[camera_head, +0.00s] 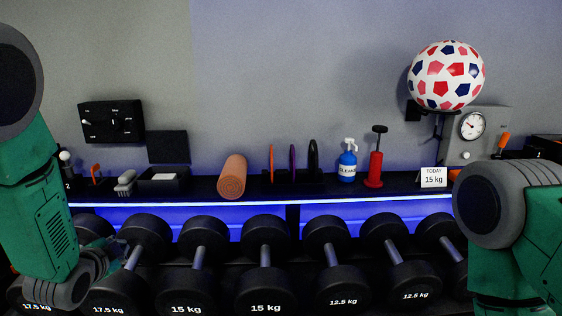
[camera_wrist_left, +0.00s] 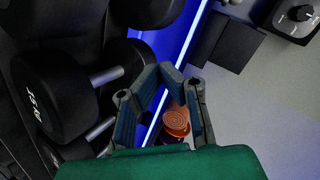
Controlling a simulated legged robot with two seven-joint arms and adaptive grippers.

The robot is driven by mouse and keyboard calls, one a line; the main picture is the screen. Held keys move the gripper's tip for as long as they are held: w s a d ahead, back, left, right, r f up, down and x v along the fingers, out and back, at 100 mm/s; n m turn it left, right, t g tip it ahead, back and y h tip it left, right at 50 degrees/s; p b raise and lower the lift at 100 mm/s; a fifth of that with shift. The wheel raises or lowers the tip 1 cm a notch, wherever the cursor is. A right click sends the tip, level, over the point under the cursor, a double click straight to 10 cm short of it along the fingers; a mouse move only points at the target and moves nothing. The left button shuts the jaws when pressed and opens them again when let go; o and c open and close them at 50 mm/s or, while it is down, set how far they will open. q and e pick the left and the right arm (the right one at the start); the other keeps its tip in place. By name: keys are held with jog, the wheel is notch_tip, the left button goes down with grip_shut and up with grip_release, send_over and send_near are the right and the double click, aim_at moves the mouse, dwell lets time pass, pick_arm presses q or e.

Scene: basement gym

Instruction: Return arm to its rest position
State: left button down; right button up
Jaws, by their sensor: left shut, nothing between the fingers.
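My left arm (camera_head: 35,205) comes in from the left, green with dark joints. My left gripper (camera_head: 105,258) hangs low in front of the dumbbells at the left end of the rack. In the left wrist view the gripper (camera_wrist_left: 161,73) shows its two blue-grey fingers with their tips together and nothing held. My right arm (camera_head: 505,225) stands at the right edge, bent. Its gripper is out of view.
A row of black dumbbells (camera_head: 265,253) fills the rack just beyond my left gripper. The shelf above holds an orange foam roller (camera_head: 232,177), a blue spray bottle (camera_head: 347,162) and a red pump (camera_head: 375,165). A patterned ball (camera_head: 446,75) sits at upper right.

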pick_arm(q)
jog(key=s+d+f+n+g, duration=0.3)
jog(key=s+f+n+g, duration=0.25)
jog(key=s+f, duration=1.25)
jog(key=s+d+f+n+g+h, duration=0.1)
jog(key=s+d+f+n+g, duration=0.15)
jog(key=s, duration=0.55)
jog(key=s+d+f+n+g, duration=0.1)
jog(key=s+f+g, duration=0.15)
jog(key=s, duration=0.65)
jog(key=s+d+f+n+g+h, duration=0.1)
jog(key=s+d+f+n+g, duration=0.15)
jog(key=s, duration=0.55)
jog(key=w+f+m+b, duration=0.1)
jog(key=w+f+b, duration=0.2)
jog(key=f+b, duration=0.5)
jog(key=shift+f+b, duration=0.35)
jog(key=shift+b, duration=0.65)
